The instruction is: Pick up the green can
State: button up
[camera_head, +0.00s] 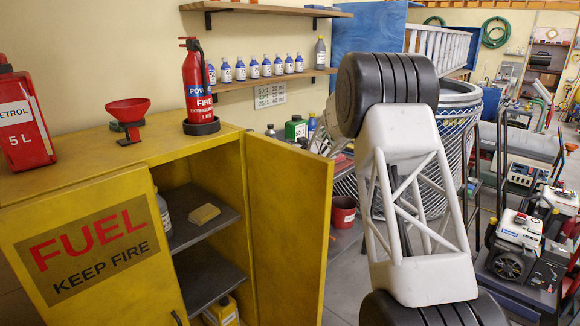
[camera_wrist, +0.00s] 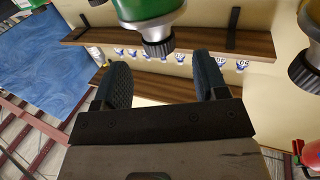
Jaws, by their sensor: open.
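The green can (camera_head: 296,129) stands beyond the open yellow cabinet door in the head view, with a dark cap and a pale label. In the wrist view the picture is inverted, and a green can (camera_wrist: 150,8) is cut off by the top edge, its dark ribbed cap pointing down. My gripper (camera_wrist: 161,62) is open in the wrist view, with the cap showing above and between its two dark fingers. Nothing is held. The gap from fingers to can is hard to judge. I cannot clearly make out my gripper in the head view.
The yellow cabinet (camera_head: 100,200) with its open door (camera_head: 288,235) fills the left. A fire extinguisher (camera_head: 196,85) and a red funnel (camera_head: 128,112) stand on it. Several blue-labelled bottles (camera_head: 253,67) line a wall shelf.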

aim_at(290, 140)
jog(key=shift+w+a, duration=0.1)
jog(key=shift+w, duration=0.05)
jog(key=shift+x, duration=2.45)
grip_shut()
jog(key=shift+r, duration=5)
